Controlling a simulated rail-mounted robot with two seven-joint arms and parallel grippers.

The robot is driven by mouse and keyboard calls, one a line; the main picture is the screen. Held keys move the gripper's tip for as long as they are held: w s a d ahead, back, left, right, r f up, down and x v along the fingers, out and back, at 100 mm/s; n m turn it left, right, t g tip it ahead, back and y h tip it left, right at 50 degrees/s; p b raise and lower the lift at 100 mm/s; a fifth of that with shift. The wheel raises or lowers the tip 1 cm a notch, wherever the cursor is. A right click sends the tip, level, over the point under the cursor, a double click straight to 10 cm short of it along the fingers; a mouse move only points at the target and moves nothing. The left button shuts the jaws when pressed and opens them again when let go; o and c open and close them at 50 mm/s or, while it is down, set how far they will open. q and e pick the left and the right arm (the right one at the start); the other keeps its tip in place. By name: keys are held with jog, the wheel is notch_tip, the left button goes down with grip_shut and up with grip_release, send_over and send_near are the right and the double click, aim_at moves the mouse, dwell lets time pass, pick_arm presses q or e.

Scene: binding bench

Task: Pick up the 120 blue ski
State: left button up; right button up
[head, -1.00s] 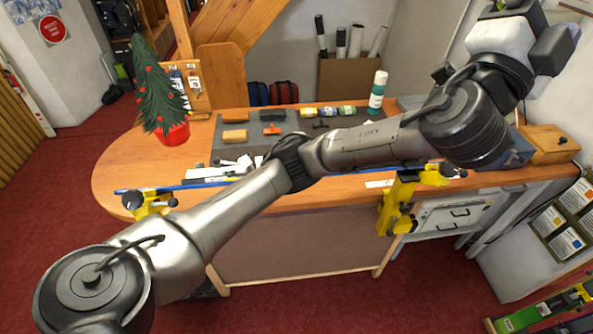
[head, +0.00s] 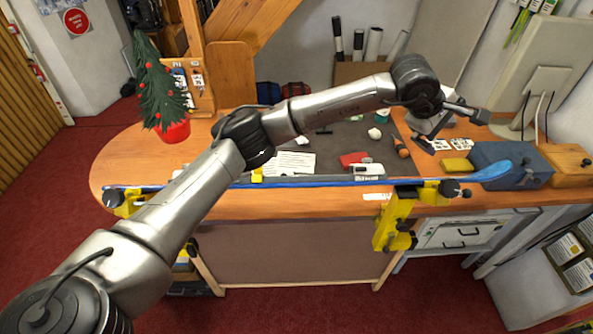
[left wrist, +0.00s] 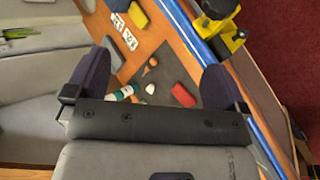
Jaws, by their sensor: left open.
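The blue ski (head: 330,182) lies lengthwise along the bench's front edge, resting on the left yellow vise (head: 126,203) and the right yellow vise (head: 397,213). Its raised blue tip (head: 492,171) points right; my left arm hides part of its left stretch. No length marking on it is readable. My left gripper (head: 455,129) is open and empty above the right side of the bench, behind and apart from the ski. In the left wrist view the ski (left wrist: 190,32) runs diagonally past the right-hand finger, outside the gap between the fingers (left wrist: 158,78). My right gripper is not in view.
A blue box (head: 505,163) and a wooden box (head: 566,166) stand at the bench's right end, near the ski tip. A grey mat (head: 330,150) holds small tools, including a red block (head: 353,159). A small decorated tree (head: 160,90) stands at the left.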

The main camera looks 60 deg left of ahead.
pick_arm(q)
jog(key=s+a+f+m+g+y, duration=0.2)
jog(key=s+a+f+y, duration=0.1)
jog(key=a+y, duration=0.15)
jog(key=m+g+y, duration=0.2)
jog(key=m+g, duration=0.1)
jog(key=g, duration=0.1)
send_near(369, 160)
jog(key=p+x, duration=0.1)
jog(key=x, duration=0.4)
jog(key=shift+w+f, duration=0.1)
jog(key=shift+f, duration=0.1)
jog(key=p+x, duration=0.2)
jog(key=x, duration=0.2)
jog(key=shift+w+a+f, duration=0.1)
jog(key=shift+a+f, duration=0.1)
jog(key=shift+f, duration=0.45)
jog(key=c, duration=0.4)
jog(key=shift+r, duration=0.1)
jog(key=c, duration=1)
